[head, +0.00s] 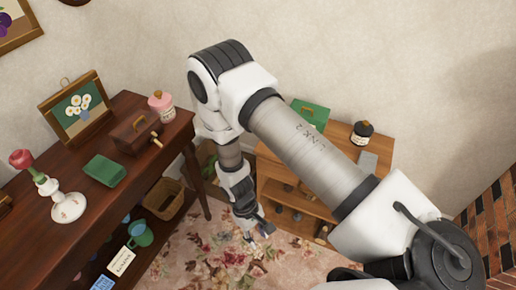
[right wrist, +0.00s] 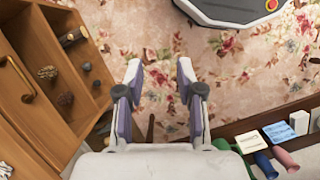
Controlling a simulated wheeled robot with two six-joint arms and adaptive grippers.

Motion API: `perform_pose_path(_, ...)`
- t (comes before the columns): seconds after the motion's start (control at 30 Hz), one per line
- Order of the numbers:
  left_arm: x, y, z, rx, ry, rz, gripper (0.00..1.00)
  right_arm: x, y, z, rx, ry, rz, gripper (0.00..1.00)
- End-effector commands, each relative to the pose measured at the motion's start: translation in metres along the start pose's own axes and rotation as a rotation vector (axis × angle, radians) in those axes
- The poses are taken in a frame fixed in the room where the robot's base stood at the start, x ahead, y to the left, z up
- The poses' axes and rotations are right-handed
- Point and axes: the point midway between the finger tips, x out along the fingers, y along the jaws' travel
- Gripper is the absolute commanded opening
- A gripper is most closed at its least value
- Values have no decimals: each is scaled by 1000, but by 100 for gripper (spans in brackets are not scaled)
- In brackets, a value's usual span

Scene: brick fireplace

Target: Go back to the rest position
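My right arm reaches across the middle of the head view and bends down. Its gripper (head: 260,238) hangs over the floral rug (head: 205,250), between the dark wooden table and the small wooden cabinet. In the right wrist view the two fingers of the right gripper (right wrist: 159,72) stand apart with only rug between them, so it is open and empty. My left gripper is in neither view.
The dark table (head: 105,215) at left bears a candlestick (head: 68,205), green box (head: 105,170), brown box (head: 135,132) and pink jar (head: 161,105). The cabinet (right wrist: 40,110) is close left of the gripper in the right wrist view. Mugs (head: 140,233) sit on the table's lower shelf.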

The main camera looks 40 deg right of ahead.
Motion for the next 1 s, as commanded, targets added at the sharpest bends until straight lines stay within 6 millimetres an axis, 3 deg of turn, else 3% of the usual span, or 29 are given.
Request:
perform_pose_path(0.37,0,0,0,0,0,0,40,5,0,4,5,-12,-5,37)
perform_pose_path(0.47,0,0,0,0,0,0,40,17,0,32,21,-71,-23,37)
perform_pose_path(0.53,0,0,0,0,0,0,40,32,-2,69,47,-99,-45,37)
perform_pose_path(0.6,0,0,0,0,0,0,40,43,-5,103,86,-57,-63,37)
perform_pose_path(0.7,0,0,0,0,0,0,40,45,-6,126,133,59,-67,37)
perform_pose_path(0.8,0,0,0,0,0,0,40,37,-5,125,161,200,-56,37)
perform_pose_path(1.0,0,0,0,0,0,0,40,27,0,101,177,349,-42,37)
